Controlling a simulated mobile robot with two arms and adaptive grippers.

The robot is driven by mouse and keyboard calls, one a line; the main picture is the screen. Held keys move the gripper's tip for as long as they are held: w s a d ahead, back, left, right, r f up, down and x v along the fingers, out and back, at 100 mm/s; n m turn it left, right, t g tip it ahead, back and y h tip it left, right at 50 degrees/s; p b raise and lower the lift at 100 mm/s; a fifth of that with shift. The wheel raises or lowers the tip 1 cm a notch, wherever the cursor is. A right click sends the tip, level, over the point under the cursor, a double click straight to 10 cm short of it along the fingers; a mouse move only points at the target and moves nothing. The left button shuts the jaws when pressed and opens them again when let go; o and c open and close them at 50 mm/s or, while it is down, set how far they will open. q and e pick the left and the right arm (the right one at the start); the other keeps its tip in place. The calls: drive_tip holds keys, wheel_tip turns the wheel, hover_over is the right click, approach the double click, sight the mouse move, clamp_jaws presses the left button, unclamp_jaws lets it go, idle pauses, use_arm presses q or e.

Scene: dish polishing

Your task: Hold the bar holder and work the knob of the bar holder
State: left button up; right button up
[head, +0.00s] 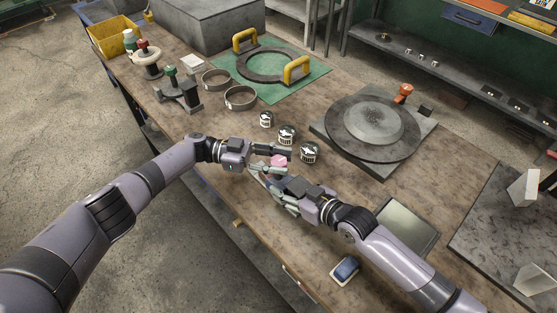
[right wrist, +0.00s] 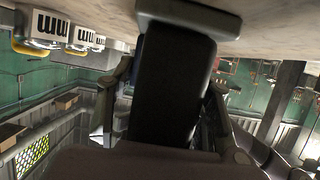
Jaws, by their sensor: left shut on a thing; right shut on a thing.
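The bar holder is mostly hidden between my two grippers over the front of the workbench; a small pink part (head: 279,160) shows in the head view. I cannot tell its knob from its body. My left gripper (head: 277,158), coming from the left, is shut on the bar holder. My right gripper (head: 265,178), just below and in front, is shut on it from the lower right. In the right wrist view, my fingers flank a large dark block (right wrist: 172,85); I cannot tell what this block is.
A round turntable (head: 372,128) stands to the right. Metal rings (head: 240,98) and a green mat (head: 305,88) lie farther back. A grey tray (head: 405,226) and a blue-topped block (head: 345,269) lie by the right arm.

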use_arm(q)
drive_tip(key=shift+f, duration=0.15)
idle(0.3)
drive_tip(key=o, duration=1.2)
drive_tip(key=shift+w+a, duration=0.25)
drive_tip(key=shift+a, duration=1)
drive_tip(key=shift+w+a, duration=0.25)
drive_tip(key=shift+a, duration=1)
drive_tip(key=shift+w+a, duration=0.25)
drive_tip(key=shift+a, duration=1)
drive_tip(key=shift+c, duration=0.6)
